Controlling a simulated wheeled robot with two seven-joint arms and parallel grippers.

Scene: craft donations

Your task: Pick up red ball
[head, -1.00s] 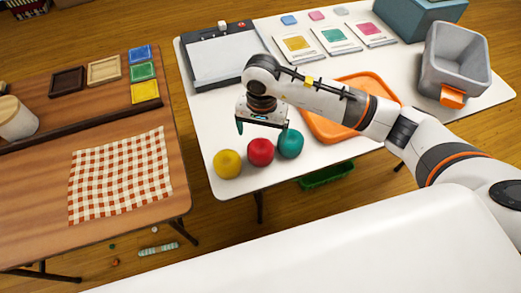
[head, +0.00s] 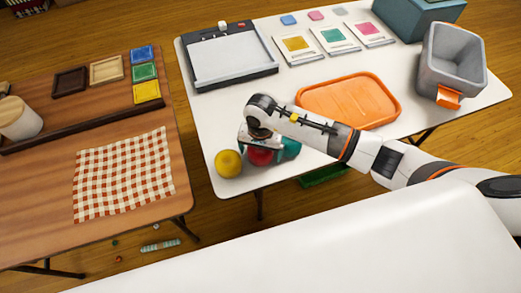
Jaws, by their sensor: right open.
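The red ball (head: 261,157) sits near the front edge of the white table (head: 210,117), between a yellow ball (head: 229,163) on its left and a teal ball (head: 291,149) on its right. My right gripper (head: 260,154) is open and low over the red ball, hiding its upper part. The fingertips are mostly hidden, so I cannot tell whether they touch the ball. The gripper and wrist also cover part of the teal ball. My left gripper is not in view.
An orange tray (head: 349,80) lies behind my right arm, and a grey bin (head: 453,60) stands at the right. A paper trimmer (head: 228,60) and several packets lie at the back. A wooden table (head: 50,175) with a checked cloth (head: 125,176) is at the left.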

